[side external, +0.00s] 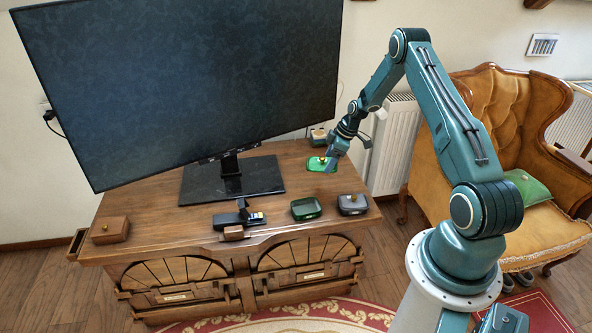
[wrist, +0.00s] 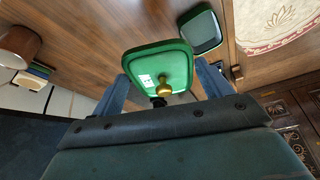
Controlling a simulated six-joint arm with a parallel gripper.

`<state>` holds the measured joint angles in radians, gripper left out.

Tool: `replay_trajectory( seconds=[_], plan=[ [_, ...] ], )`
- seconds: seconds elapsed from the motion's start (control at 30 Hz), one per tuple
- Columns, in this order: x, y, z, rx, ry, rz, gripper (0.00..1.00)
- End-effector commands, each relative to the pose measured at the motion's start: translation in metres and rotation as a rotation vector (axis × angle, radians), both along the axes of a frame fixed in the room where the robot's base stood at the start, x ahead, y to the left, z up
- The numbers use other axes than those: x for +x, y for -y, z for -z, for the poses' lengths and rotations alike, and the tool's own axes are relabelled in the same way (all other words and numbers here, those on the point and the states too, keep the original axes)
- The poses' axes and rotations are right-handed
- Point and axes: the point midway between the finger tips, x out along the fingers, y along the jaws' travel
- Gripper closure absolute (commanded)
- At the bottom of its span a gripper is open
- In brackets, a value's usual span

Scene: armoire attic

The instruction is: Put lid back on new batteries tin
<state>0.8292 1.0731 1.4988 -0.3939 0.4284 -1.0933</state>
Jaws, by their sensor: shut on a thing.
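My gripper (side external: 331,156) is shut on a bright green lid (side external: 317,164) and holds it above the right part of the cabinet top. In the wrist view the lid (wrist: 146,66) sits between my two fingers (wrist: 160,90), with its brass knob (wrist: 165,87) and a small white label facing the camera. A dark green tin (side external: 306,209) stands near the front right edge of the cabinet top, apart from the lid. In the wrist view the tin (wrist: 203,44) shows beyond the lid, open, with a dark interior; the lid hides part of its surroundings.
A grey lidded box (side external: 353,205) stands right of the tin. A black device with small coloured items (side external: 240,217) lies left of it. A large monitor (side external: 190,80) stands behind on a black base (side external: 232,180). A brown box (side external: 110,230) is at far left.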

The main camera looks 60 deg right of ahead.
Motion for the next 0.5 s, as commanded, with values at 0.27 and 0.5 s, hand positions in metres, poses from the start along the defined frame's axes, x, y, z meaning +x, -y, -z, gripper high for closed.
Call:
replay_trajectory(
  seconds=[0.27,0.5],
  plan=[
    [0.007,-0.07,0.034,0.009,0.007,-0.308,0.44],
    [0.006,-0.092,0.043,0.012,0.017,-0.414,0.44]
  ],
)
